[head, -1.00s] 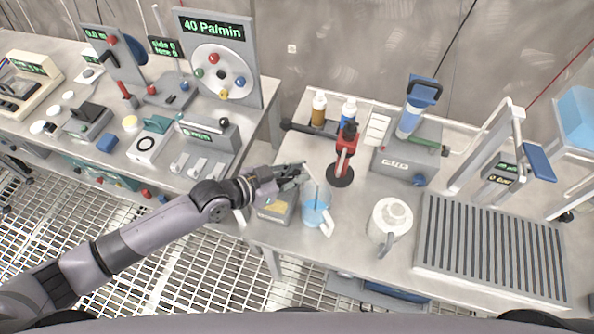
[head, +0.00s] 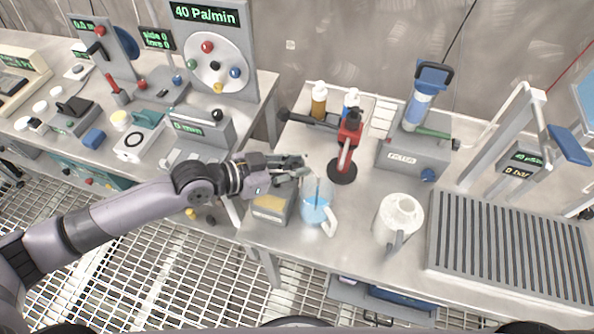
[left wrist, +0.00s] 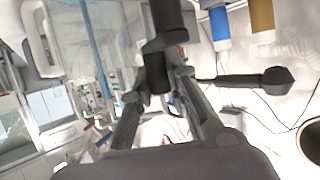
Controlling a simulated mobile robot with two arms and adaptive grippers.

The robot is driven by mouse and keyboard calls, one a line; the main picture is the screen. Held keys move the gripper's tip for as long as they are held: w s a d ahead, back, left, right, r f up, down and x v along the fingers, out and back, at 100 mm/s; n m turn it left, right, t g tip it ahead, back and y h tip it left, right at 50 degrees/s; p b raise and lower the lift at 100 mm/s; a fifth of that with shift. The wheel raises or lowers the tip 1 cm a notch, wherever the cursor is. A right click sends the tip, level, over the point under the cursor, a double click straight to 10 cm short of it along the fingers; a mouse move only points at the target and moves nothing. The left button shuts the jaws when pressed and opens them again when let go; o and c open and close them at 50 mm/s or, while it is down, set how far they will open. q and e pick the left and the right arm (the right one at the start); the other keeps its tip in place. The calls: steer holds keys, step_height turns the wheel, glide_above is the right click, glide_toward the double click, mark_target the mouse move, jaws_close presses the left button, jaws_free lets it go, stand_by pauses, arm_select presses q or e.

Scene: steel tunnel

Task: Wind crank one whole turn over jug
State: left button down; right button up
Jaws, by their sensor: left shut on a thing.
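The jug (head: 316,214) is clear with blue liquid and a white handle, and it stands upright on the bench. My left gripper (head: 302,166) is just above and behind the jug's rim. In the left wrist view its fingers (left wrist: 160,78) are closed around a dark cylindrical grip, which looks like the crank (left wrist: 164,42); its link to the rest is mostly hidden. The jug (left wrist: 82,55) fills the left of that view. A red stand (head: 346,148) with a black top and dark round base is right of the gripper. My right gripper is not in view.
A grey box with a yellow top (head: 270,205) stands left of the jug. A white pitcher (head: 398,222), a filter unit (head: 405,157) and a ribbed grate (head: 500,245) are to the right. A dark bar (head: 300,120) and bottles (head: 319,100) stand behind.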

arm_select(q)
steer(key=c, duration=1.6)
jaws_free()
steer(key=shift+s+a, duration=0.15)
steer(key=shift+o, duration=0.3)
steer(key=v, duration=1.1)
steer(key=shift+a+r, duration=0.25)
steer(key=shift+a, duration=0.05)
steer(key=shift+s, duration=0.15)
